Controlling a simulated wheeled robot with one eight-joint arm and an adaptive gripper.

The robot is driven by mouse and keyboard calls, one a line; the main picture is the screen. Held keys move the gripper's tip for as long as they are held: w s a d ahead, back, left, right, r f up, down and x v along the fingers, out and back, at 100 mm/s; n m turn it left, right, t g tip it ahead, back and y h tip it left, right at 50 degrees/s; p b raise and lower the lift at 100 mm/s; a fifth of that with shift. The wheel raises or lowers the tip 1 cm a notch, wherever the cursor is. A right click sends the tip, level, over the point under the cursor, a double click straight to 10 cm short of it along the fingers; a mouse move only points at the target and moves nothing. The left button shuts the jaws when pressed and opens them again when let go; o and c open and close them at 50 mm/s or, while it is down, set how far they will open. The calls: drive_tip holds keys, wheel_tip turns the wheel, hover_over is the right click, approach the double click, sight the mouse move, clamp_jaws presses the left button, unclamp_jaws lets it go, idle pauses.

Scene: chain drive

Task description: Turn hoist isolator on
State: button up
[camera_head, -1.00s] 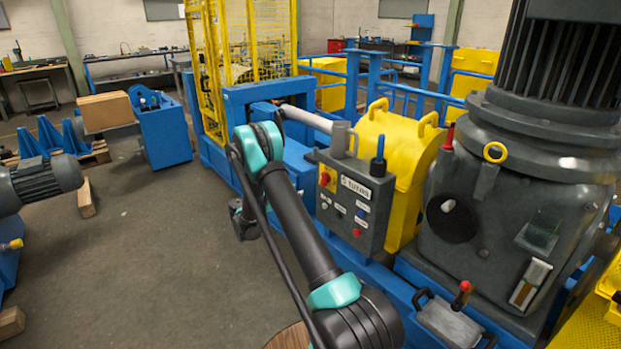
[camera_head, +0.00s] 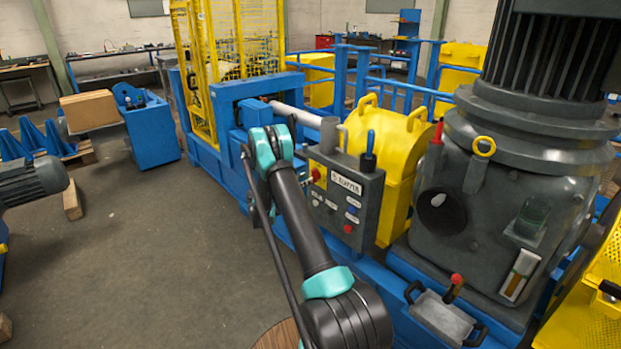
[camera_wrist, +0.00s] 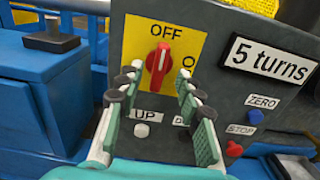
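The hoist isolator is a red rotary knob (camera_wrist: 158,66) on a yellow plate (camera_wrist: 185,38). Its grip stands upright, in line with the OFF label above it. A second label to its right is partly hidden by a finger; only an O shows. The knob is on the front of a grey control box (camera_head: 368,197). My gripper (camera_wrist: 157,80) is open in the wrist view, its fingertips left and right of the knob's lower part. I cannot tell whether they touch it. In the head view my arm hides most of the gripper; the red knob (camera_head: 317,175) shows just beyond the arm.
Below the knob are a white UP button (camera_wrist: 142,130) and another, mostly hidden button. A blue ZERO button (camera_wrist: 255,117), a red STOP button (camera_wrist: 234,149) and a "5 turns" sign (camera_wrist: 268,60) are to the right. A blue-handled lever (camera_head: 370,145) rises from the box top.

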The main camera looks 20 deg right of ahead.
sight(314, 176)
drive_tip(key=shift+x, duration=2.1)
clamp_jaws()
